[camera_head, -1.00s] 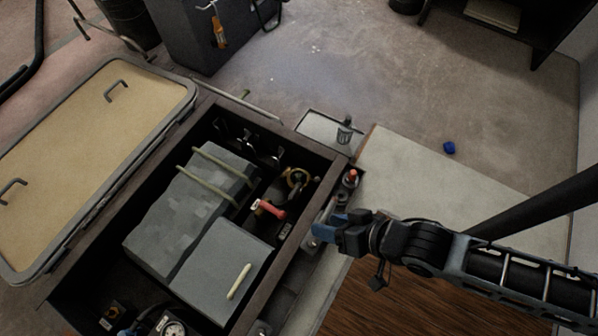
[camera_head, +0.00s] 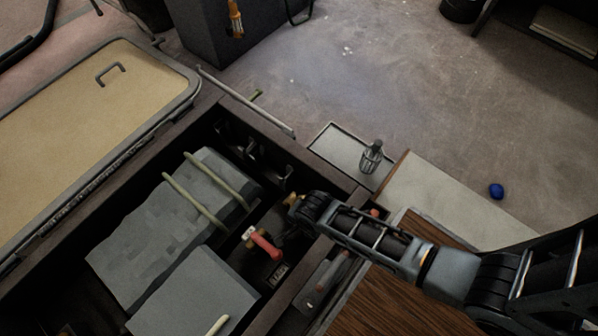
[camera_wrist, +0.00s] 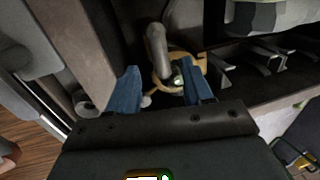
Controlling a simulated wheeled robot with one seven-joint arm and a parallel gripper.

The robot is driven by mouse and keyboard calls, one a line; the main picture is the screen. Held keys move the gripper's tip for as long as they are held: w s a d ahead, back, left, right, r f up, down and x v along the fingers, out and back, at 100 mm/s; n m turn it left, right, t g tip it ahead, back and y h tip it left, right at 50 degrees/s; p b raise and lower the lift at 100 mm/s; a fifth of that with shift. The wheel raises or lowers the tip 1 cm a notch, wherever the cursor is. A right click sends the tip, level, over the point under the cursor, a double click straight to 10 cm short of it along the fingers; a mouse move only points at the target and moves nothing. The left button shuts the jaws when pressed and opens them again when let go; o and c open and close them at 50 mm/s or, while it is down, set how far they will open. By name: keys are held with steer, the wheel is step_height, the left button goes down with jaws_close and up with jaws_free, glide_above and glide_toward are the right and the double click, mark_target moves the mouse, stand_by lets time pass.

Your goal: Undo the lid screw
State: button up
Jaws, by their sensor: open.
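The brass fitting (camera_wrist: 190,66), with a grey bent pipe (camera_wrist: 156,48) over it, lies in the open locker. A small shiny spot, possibly the lid screw (camera_wrist: 177,81), shows on the brass between my fingers in the wrist view; I cannot be sure what it is. My gripper (camera_wrist: 162,88) is open, with its blue fingers on either side of the brass fitting. I cannot tell whether they touch it. In the head view, my wrist and arm cover most of the fitting and hide the fingertips.
A red-handled lever (camera_head: 264,243) lies close left of my wrist. Grey blocks (camera_head: 165,225) with straps fill the locker's middle. The locker's dark walls are close around. The tan lid (camera_head: 90,135) lies at left.

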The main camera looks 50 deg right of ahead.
steer(key=f+b, duration=0.1)
steer(key=f, duration=0.1)
steer(key=w+f+b, duration=0.1)
steer(key=f, duration=0.2)
steer(key=shift+f, duration=0.1)
steer(key=shift+c, duration=0.4)
jaws_close()
